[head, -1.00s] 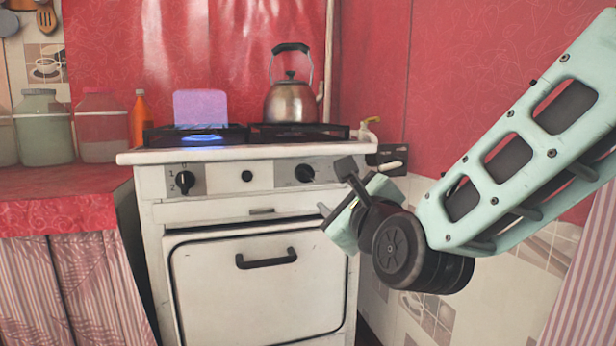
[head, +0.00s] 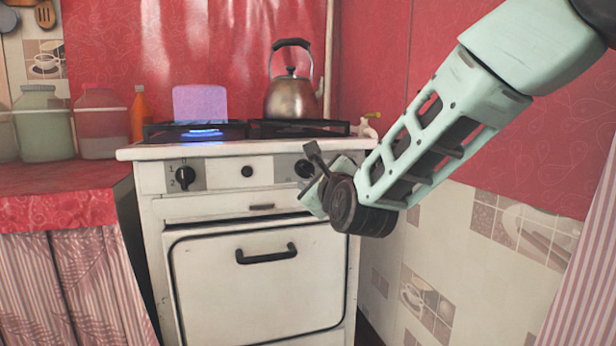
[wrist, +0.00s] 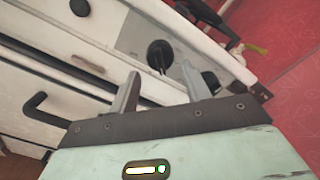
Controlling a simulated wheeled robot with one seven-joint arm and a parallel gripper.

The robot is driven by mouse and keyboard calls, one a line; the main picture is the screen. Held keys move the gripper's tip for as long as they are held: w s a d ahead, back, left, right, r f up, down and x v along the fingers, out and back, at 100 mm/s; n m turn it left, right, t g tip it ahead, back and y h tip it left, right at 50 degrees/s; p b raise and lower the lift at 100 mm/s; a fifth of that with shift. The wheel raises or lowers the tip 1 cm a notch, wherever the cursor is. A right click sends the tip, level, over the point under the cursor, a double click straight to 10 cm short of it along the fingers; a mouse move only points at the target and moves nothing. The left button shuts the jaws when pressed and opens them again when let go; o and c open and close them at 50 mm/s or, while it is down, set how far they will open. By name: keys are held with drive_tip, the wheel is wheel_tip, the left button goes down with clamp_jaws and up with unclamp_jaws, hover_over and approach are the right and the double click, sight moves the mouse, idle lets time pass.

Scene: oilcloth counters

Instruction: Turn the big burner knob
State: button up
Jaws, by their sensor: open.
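The stove's front panel carries two large black knobs, one at the left (head: 185,178) and one at the right (head: 304,169). The right knob also shows in the wrist view (wrist: 160,55), upper middle on a grey plate, beyond my fingertips. My gripper (wrist: 160,82) is open and empty, its two fingers apart below that knob in the picture and seemingly not touching it. In the head view my gripper (head: 304,196) is in front of the panel's right part, just below the right knob and partly covering it. I cannot tell which knob is the big burner's.
A smaller black knob (head: 247,171) sits between them. Another dark knob (wrist: 210,80) is partly hidden behind my right finger. A blue flame (head: 202,133) burns at the left burner. A kettle (head: 291,100) stands at the right. The oven handle (head: 267,254) juts out below.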

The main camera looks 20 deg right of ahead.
sight(308, 172)
drive_tip(key=shift+w+b, duration=0.4)
drive_tip(key=shift+w, duration=2.2)
drive_tip(key=c, duration=0.7)
